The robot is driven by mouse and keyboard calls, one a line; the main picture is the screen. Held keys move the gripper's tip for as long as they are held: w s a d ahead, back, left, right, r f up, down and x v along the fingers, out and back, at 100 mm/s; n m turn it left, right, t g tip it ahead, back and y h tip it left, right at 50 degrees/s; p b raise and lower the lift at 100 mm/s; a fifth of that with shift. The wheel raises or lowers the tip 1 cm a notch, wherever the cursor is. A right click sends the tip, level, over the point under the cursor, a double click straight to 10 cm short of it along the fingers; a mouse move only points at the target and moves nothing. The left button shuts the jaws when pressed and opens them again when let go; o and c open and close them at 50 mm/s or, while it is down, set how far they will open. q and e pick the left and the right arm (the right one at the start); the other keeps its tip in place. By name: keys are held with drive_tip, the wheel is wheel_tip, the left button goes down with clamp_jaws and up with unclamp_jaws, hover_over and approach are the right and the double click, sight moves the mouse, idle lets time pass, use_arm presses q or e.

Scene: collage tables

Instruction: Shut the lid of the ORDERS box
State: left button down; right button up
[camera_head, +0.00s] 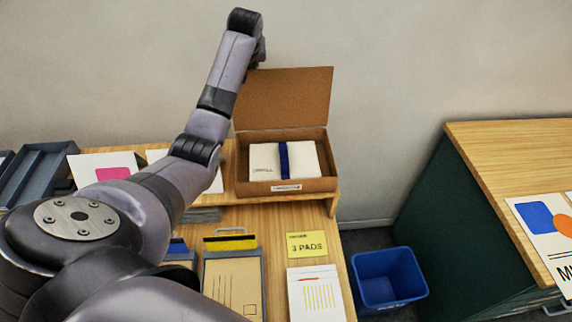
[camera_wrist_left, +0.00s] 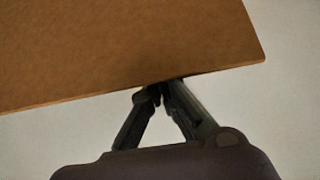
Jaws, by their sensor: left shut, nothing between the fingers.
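The brown cardboard box (camera_head: 240,187) stands on the raised shelf in the head view, its small front label too small to read surely. Its lid (camera_head: 285,98) is open, standing up at the back. White pads with a blue band (camera_head: 284,160) lie inside. My left arm reaches over to the lid's upper left corner; its gripper is mostly hidden there. In the left wrist view, the left gripper (camera_wrist_left: 163,90) is shut and empty, its tips at the edge of the brown lid (camera_wrist_left: 120,45). Whether they touch it I cannot tell. My right gripper is out of view.
The shelf (camera_head: 235,197) also holds grey trays (camera_head: 40,172) and cards at left. Below are an envelope tray (camera_head: 232,285), a yellow "3 PADS" note (camera_head: 307,244) and a paper sheet (camera_head: 316,295). A blue bin (camera_head: 388,279) stands between this table and another (camera_head: 510,150) at right.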

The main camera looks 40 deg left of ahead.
sight(252, 81)
use_arm(q)
drive_tip(key=shift+s+d+f, duration=0.1)
drive_tip(key=shift+s+f, duration=0.05)
drive_tip(key=shift+f, duration=0.2)
drive_tip(key=shift+s+d, duration=0.1)
drive_tip(key=shift+s+d+p, duration=0.75)
drive_tip(key=shift+s+d, duration=0.05)
drive_tip(key=shift+s, duration=0.2)
drive_tip(key=shift+s+d+f+p, duration=0.1)
drive_tip(key=shift+s+d+p, duration=0.25)
drive_tip(key=shift+s+d, duration=0.35)
drive_tip(key=s+d, duration=0.4)
drive_tip(key=s, duration=0.1)
drive_tip(key=shift+s+d, duration=0.15)
drive_tip(key=shift+s, duration=0.05)
drive_tip(key=shift+w+r, duration=0.1)
drive_tip(key=shift+r, duration=0.15)
